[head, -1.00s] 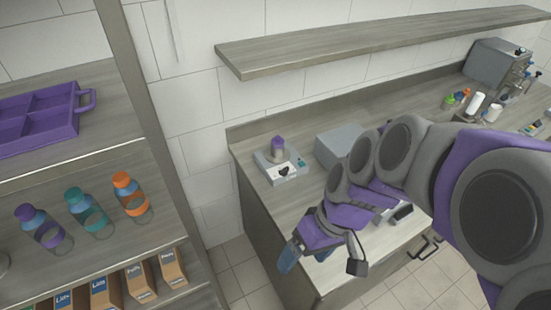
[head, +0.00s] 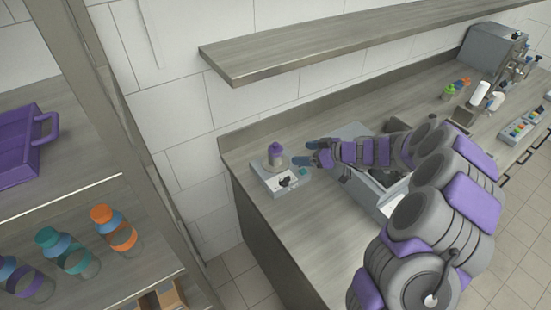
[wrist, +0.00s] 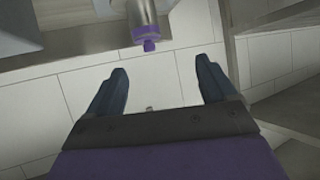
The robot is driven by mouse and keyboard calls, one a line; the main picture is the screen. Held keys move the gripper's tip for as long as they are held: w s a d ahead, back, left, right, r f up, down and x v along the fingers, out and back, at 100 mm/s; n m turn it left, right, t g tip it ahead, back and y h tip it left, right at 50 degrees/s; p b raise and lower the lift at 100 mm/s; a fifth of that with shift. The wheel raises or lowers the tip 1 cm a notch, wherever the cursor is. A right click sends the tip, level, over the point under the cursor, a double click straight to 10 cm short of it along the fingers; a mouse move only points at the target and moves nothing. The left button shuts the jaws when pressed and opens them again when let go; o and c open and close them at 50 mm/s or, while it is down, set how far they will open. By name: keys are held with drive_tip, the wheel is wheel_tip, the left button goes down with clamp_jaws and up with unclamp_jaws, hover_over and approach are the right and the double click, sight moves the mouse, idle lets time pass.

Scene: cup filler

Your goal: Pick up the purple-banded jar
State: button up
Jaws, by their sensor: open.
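A small jar with a purple lid (head: 275,153) stands upright on a white scale-like device (head: 281,180) at the left end of the counter. In the wrist view the jar (wrist: 146,22) appears upside down at the top, with a purple band and lid. My gripper (head: 308,153) is open and empty, just to the right of the jar in the head view, fingers pointing towards it. In the wrist view the jar is beyond the fingertips (wrist: 162,68), not between them. A bottle with a purple band (head: 33,283) also stands on the left shelf, partly cut off.
A grey box-like machine (head: 370,170) stands under my arm. Teal-banded (head: 73,258) and orange-banded (head: 120,235) bottles and a purple tray (head: 18,150) are on the left shelf. A wall shelf (head: 340,55) hangs above the counter. The counter front is clear.

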sight(282, 152)
drive_tip(key=shift+t, duration=0.3)
drive_tip(key=x, duration=0.5)
drive_tip(key=f+x, duration=0.1)
drive_tip(key=x, duration=0.2)
drive_tip(key=shift+w+d+b, duration=0.15)
drive_tip(key=shift+d+b, duration=0.1)
drive_tip(key=shift+b, duration=0.1)
drive_tip(key=shift+w+a+f, duration=0.9)
drive_tip(key=shift+w+f, duration=0.2)
drive_tip(key=shift+w+d+f, duration=0.1)
drive_tip(key=shift+w+f, duration=0.05)
drive_tip(key=shift+w, duration=0.2)
drive_tip(key=b+x, duration=0.1)
drive_tip(key=x, duration=0.5)
drive_tip(key=shift+a+f, duration=0.1)
drive_tip(key=shift+a, duration=0.25)
drive_tip(key=shift+d, duration=0.65)
drive_tip(key=shift+c, duration=0.4)
drive_tip(key=shift+a, duration=0.7)
drive_tip(key=c, duration=0.7)
drive_tip(key=shift+d, duration=0.25)
drive_tip(key=c, duration=0.3)
drive_tip(key=shift+d, duration=0.25)
drive_tip(key=shift+c, duration=0.2)
